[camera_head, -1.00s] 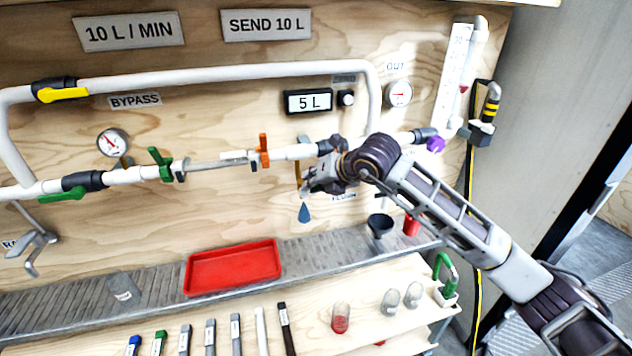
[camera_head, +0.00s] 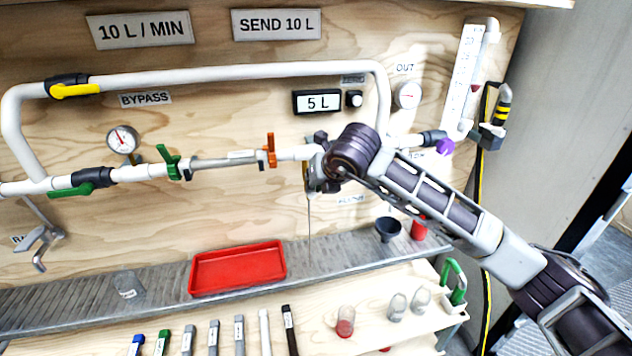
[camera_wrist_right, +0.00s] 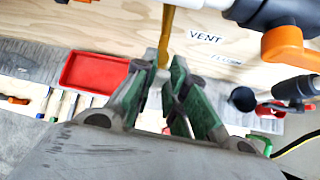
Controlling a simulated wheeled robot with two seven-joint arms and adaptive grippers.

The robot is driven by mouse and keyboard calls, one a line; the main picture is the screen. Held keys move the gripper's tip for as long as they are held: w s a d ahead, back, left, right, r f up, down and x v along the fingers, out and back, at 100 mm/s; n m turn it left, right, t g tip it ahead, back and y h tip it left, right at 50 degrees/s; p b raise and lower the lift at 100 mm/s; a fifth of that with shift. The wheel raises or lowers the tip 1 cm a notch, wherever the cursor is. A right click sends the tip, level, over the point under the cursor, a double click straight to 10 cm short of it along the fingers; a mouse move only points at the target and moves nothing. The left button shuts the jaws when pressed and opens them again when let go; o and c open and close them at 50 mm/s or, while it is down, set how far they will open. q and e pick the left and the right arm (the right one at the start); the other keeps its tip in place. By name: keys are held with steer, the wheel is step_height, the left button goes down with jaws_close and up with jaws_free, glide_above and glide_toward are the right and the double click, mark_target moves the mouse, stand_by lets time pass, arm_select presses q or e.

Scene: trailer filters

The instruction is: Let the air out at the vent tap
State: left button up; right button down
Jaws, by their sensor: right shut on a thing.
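The vent tap's yellow-brown lever (camera_wrist_right: 168,28) hangs down beside the VENT label (camera_wrist_right: 205,37) in the right wrist view. My right gripper (camera_wrist_right: 169,70) is shut on the lower end of this lever. In the head view my right gripper (camera_head: 318,178) is in front of the pipe, right of the orange valve handle (camera_head: 270,150), and mostly hides the tap. A thin grey stream (camera_head: 309,235) runs straight down below the gripper towards the metal ledge. My left gripper is not in view.
A red tray (camera_head: 238,288) lies on the ledge (camera_head: 80,308), left of the stream's foot. A dark funnel cup (camera_head: 388,230) is to the right. The display (camera_head: 316,102) above reads 5 L. Pipes and coloured valve handles stand out from the wooden board around my arm.

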steer(key=c, duration=1.4)
jaws_free()
steer(key=shift+f, duration=0.1)
steer(key=shift+c, duration=0.2)
steer(key=v, duration=1.2)
